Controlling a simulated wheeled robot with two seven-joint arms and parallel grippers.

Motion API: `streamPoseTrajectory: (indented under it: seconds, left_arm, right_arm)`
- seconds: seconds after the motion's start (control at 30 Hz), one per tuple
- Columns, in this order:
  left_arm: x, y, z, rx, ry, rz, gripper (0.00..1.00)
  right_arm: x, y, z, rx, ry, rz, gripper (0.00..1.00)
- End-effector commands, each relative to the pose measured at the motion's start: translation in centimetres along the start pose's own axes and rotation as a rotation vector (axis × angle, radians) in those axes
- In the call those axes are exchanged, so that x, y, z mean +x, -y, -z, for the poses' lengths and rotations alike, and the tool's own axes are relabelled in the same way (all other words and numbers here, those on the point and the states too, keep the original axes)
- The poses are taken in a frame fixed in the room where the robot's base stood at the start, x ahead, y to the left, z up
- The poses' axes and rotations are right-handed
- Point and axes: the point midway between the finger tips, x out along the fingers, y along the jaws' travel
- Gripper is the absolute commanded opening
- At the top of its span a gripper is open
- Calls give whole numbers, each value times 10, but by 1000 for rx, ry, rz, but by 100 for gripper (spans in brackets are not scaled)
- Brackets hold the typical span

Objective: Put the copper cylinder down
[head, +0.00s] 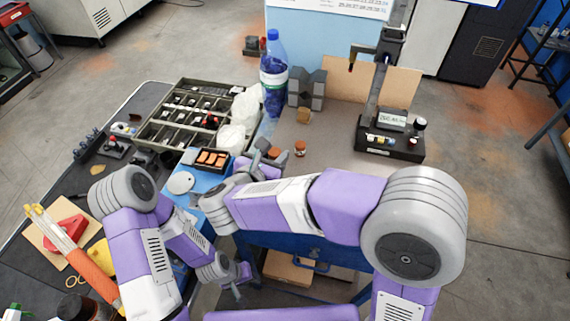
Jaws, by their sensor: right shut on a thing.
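My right gripper (268,155) is over the left part of the grey bench top, at the end of the arm that reaches across from the right. It is shut on a copper cylinder (274,152), of which only a small part shows between the fingers. The cylinder is at or just above the bench top; I cannot tell if it touches. A second small copper-coloured piece (300,148) stands on the bench just right of it. My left gripper (238,279) hangs low in front of the bench, away from these things; its finger gap is unclear.
A black tray with orange pieces (212,150) lies left of my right gripper. A blue bottle (273,75), a grey block (307,88) and a small tan block (304,116) stand behind. A black instrument stand (390,146) is at right. The bench middle is clear.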

Motion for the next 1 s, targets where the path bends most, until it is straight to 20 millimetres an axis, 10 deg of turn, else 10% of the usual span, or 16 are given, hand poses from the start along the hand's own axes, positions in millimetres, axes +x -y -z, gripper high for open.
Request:
streamPoseTrajectory:
  seconds: [0.47, 0.97, 1.0]
  left_arm:
    - [7, 2, 1, 0, -1, 0, 34]
    - [14, 5, 1, 0, -1, 0, 34]
    - [13, 5, 1, 0, -1, 0, 34]
  right_arm:
    - [23, 0, 56, -1, 2, 1, 0]
    - [26, 0, 62, 3, 2, -1, 0]
    - [26, 0, 61, 1, 1, 0, 40]
